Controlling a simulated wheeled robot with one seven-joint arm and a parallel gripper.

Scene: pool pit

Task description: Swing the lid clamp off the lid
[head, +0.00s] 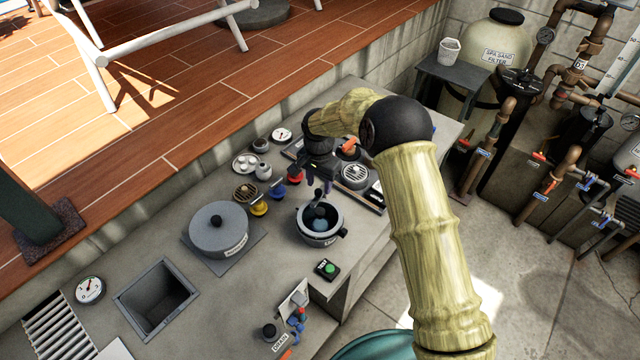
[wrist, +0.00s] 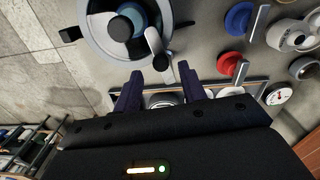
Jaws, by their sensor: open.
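A small grey round vessel (head: 338,238) stands on the counter. In the wrist view its pale rim (wrist: 98,42) fills the upper left, with a dark knob (wrist: 121,28) at its centre over a bluish lid surface. A grey bar (wrist: 154,42), which looks like the lid clamp, stands over the right part of the lid. My gripper (head: 318,184) is above the vessel's far side. In the wrist view my gripper (wrist: 160,74) is open, its two dark purple fingers pointing towards the bar with nothing visibly held. Whether a finger touches the bar cannot be told.
A large lidded pot (head: 218,236) stands left of the vessel. A box with a green button (head: 327,268) is in front, and a sink (head: 156,297) lies at the left.

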